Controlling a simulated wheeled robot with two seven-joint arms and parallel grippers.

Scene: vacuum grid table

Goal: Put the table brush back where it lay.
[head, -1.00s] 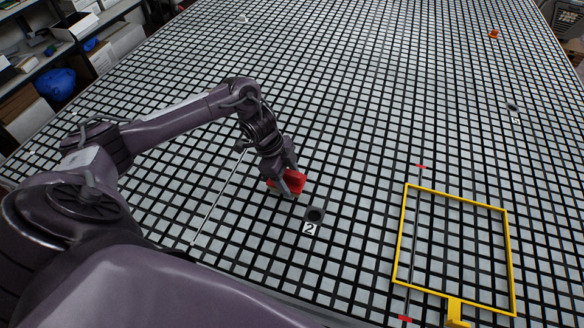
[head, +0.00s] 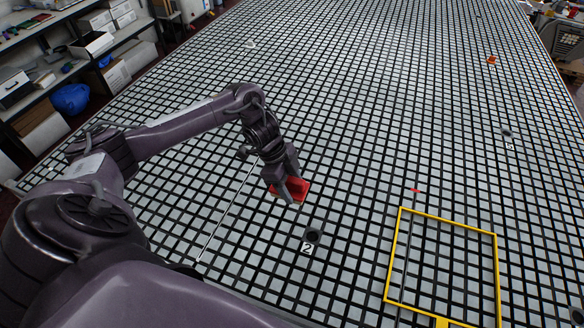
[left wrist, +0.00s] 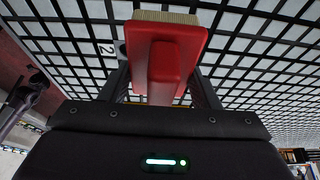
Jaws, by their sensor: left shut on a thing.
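The table brush (head: 300,187) has a red body and handle. My left gripper (head: 289,190) is shut on it, near the middle of the head view. In the left wrist view the brush (left wrist: 168,60) stands between the fingers, with its pale bristles at the far end. The gripper fingers hide part of it in the head view. It is just up and left of the black spot marked 2 (head: 313,236). I cannot tell how far the bristles are from the table. My right gripper is not in view.
The black-and-white grid table (head: 380,120) is largely bare. A yellow square frame (head: 448,222) lies at lower right, with a small red mark (head: 415,190) above it. A thin pale rod (head: 225,212) shows left of the gripper. A small orange thing (head: 491,60) lies far right.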

